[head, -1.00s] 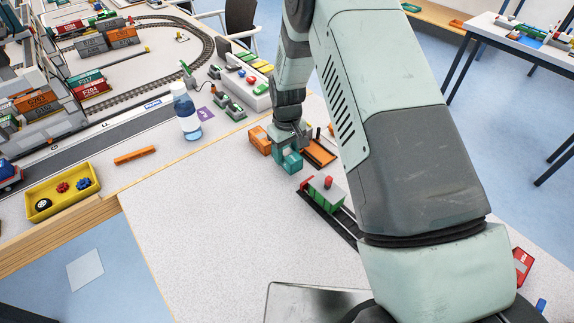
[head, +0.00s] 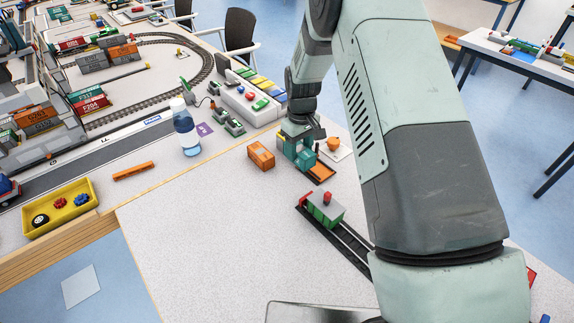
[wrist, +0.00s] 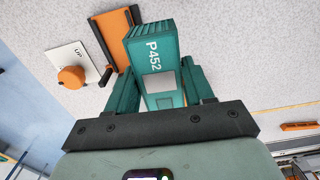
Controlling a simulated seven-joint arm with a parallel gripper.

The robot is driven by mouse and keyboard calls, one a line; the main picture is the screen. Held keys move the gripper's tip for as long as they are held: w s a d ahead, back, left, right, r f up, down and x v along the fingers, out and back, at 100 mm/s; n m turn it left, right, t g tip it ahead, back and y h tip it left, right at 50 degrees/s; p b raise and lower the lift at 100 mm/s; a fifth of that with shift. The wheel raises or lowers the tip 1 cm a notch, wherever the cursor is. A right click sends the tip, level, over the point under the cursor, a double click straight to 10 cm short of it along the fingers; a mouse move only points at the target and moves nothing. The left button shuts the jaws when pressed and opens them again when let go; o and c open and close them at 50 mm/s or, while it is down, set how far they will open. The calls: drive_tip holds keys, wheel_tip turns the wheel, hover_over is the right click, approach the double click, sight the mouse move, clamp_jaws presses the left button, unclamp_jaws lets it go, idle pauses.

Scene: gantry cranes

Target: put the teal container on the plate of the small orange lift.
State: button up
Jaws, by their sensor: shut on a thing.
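The teal container (wrist: 153,48), marked P452, is held between the two teal fingers of my gripper (wrist: 158,78). In the head view the teal container (head: 304,160) shows under my gripper (head: 299,143), partly covered by it. The small orange lift has an orange plate (wrist: 119,38) with dark edges, beside the container's left side in the wrist view. In the head view the orange plate (head: 322,172) shows just right of and nearer than the container. I cannot tell the container's exact height above the plate.
An orange knob (wrist: 71,77) on a white card (wrist: 66,57) marked UP stands beside the lift. An orange container (head: 260,156) sits left of my gripper. A green wagon (head: 325,208) stands on a dark track nearer me.

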drive_tip(key=w+d, duration=0.4)
drive_tip(key=d, duration=0.1)
drive_tip(key=shift+d+f, duration=0.2)
drive_tip(key=shift+f, duration=2.3)
drive_tip(key=shift+s+f, duration=0.1)
drive_tip(key=shift+f, duration=0.65)
drive_tip(key=o, duration=1.1)
drive_tip(key=shift+c, duration=0.2)
wheel_tip(320, 180, up, 7)
